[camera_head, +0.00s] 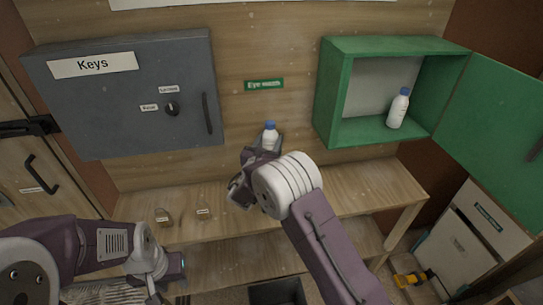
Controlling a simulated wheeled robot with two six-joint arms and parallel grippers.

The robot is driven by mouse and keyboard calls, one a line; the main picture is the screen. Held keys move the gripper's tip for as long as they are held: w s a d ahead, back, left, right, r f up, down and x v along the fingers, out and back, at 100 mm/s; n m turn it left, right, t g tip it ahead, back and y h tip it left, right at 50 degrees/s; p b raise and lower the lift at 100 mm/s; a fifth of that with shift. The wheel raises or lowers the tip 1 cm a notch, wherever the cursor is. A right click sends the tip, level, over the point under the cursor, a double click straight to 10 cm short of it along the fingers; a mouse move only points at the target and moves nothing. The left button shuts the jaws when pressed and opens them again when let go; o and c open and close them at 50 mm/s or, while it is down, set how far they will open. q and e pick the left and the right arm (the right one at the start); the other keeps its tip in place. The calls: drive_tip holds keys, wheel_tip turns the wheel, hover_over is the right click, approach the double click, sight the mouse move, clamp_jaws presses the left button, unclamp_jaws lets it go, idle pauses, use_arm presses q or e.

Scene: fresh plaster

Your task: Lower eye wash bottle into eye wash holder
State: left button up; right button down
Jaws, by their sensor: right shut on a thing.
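A white eye wash bottle with a blue cap (270,136) is upright in front of the wooden back wall, just below the green "Eye wash" sign (264,85). My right gripper (265,151) is shut on this bottle. The gripper and wrist hide its lower part. A small grey part shows beside the bottle; I cannot tell whether it is the holder or a gripper finger, or whether the bottle touches the holder. My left gripper (168,296) is low at the left, away from the bottle, its fingers partly cut off by the bottom edge.
An open green cabinet (329,95) with a second white bottle (398,108) is at the right. A grey "Keys" cabinet (135,100) is at the left. A wooden bench (362,198) runs below, with two small tagged objects (162,216) on its left part.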

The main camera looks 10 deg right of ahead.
drive_tip(key=c, duration=0.6)
unclamp_jaws()
